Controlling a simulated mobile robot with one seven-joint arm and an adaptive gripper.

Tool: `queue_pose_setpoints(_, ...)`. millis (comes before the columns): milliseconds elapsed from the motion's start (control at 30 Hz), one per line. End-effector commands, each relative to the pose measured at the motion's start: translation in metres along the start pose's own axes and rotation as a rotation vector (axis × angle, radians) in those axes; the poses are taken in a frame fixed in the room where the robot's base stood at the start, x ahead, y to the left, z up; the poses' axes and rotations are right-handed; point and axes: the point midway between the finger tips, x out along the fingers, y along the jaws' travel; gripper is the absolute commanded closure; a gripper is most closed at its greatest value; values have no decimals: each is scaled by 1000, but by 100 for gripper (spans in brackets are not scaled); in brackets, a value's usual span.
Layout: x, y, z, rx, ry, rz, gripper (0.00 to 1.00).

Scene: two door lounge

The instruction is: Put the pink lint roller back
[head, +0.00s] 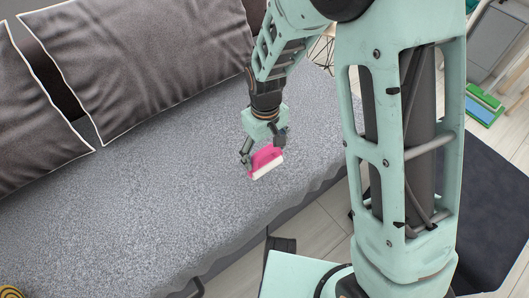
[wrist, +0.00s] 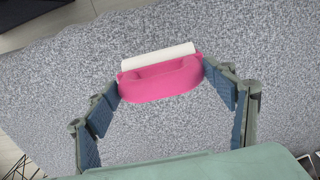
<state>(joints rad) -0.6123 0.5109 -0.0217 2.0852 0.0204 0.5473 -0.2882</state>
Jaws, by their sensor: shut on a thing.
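The pink lint roller (head: 264,160) has a pink handle and a white roll. It is at my gripper (head: 262,151), over the grey sofa seat (head: 150,190). In the wrist view the lint roller (wrist: 160,78) lies across the space between the two fingertips of my gripper (wrist: 160,88), its white roll on the far side. The fingers are shut on the ends of the pink handle. I cannot tell whether the roller touches the seat or is just above it.
Dark grey cushions (head: 130,65) with white piping lean along the sofa's back. A yellow striped thing (head: 10,292) shows at the lower left corner. Green and blue items (head: 484,104) lie on the floor at right, near a dark mat (head: 490,190). Most of the seat is clear.

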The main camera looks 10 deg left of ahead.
Motion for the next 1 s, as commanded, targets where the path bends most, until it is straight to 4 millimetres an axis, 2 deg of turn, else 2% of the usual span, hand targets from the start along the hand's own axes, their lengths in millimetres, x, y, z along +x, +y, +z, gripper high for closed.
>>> queue_pose_setpoints(67,13,3,-8,-1,0,0,54)
queue_pose_setpoints(333,27,9,-20,0,1,1,54)
queue_pose_setpoints(533,57,9,-21,0,-1,-1,54)
queue_pose_setpoints(933,61,10,-22,0,2,0,54)
queue_pose_setpoints(967,61,9,-22,0,2,0,21)
queue_pose_setpoints(1000,60,10,-21,0,2,0,17)
